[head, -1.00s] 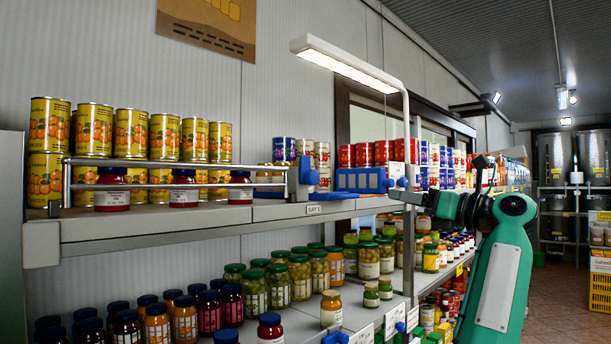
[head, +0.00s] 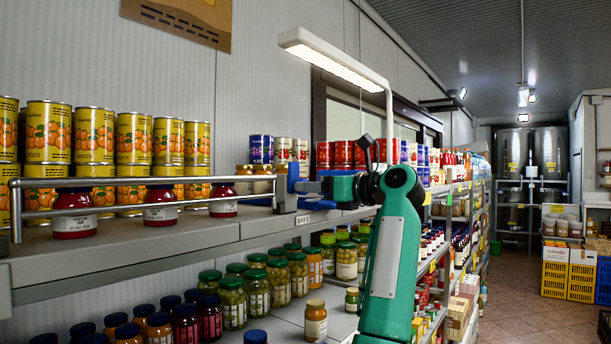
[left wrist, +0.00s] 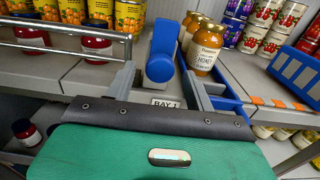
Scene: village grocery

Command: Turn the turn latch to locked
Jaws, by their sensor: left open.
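The turn latch shows in the left wrist view as a blue knob (left wrist: 160,62) with a blue handle running away from the camera. It is at the end of the metal rail (left wrist: 70,28), above the BAY 1 label. My left gripper (left wrist: 160,80) is open, with one grey finger on each side of the knob; I cannot tell whether they touch it. My right gripper is not in view.
Red-filled jars (head: 162,206) stand behind the rail, with yellow cans (head: 95,135) farther back. A lamp (head: 335,57) hangs above the shelf.

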